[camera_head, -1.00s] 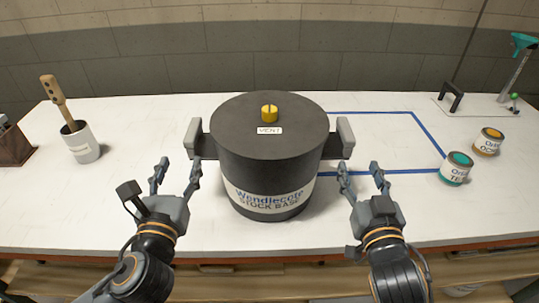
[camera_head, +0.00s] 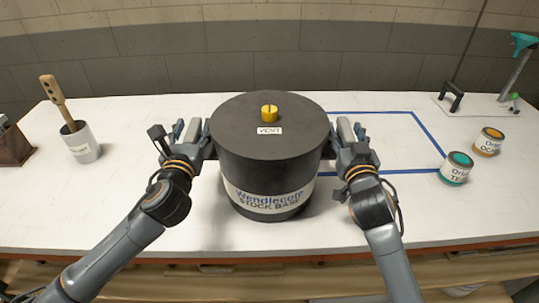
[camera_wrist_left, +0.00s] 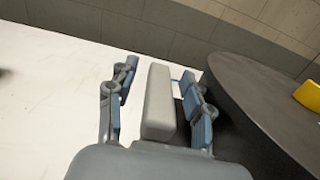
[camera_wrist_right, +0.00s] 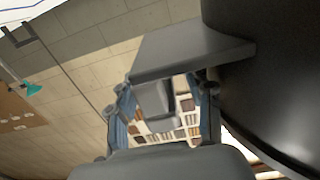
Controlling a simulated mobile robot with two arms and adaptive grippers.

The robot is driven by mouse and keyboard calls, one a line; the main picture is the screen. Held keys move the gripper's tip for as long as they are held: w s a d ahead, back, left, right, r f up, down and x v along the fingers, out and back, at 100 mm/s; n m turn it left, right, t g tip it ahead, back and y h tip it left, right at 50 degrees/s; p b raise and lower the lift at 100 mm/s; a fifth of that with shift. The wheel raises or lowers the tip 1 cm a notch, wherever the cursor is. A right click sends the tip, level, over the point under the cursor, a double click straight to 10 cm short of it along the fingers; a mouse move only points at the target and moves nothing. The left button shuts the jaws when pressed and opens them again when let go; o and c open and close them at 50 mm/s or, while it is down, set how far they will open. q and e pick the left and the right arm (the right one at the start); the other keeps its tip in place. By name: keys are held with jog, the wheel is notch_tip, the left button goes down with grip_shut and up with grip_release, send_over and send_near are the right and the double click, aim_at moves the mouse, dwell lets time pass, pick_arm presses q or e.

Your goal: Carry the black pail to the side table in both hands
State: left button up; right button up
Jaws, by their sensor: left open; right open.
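The black pail (camera_head: 268,165) stands upright on the white bench, with a yellow knob (camera_head: 269,111) on its lid, a VENT label and a Wendlecote stock base band. It has a grey side handle on each side. My left gripper (camera_head: 186,132) is open at the left handle; in the left wrist view that handle (camera_wrist_left: 159,103) stands between the two fingers. My right gripper (camera_head: 349,134) is open at the right handle; in the right wrist view that handle (camera_wrist_right: 190,52) lies at and across the fingertips. Both grippers partly hide the handles in the head view.
A blue taped outline (camera_head: 415,121) is on the white bench (camera_head: 120,200), right of the pail. Teal (camera_head: 456,168) and ochre (camera_head: 489,142) tins stand further right. A cup with a wooden-handled tool (camera_head: 82,143) stands left. A black bracket (camera_head: 453,97) is at the back right.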

pick_arm(q)
grip_shut()
pick_arm(e)
grip_shut()
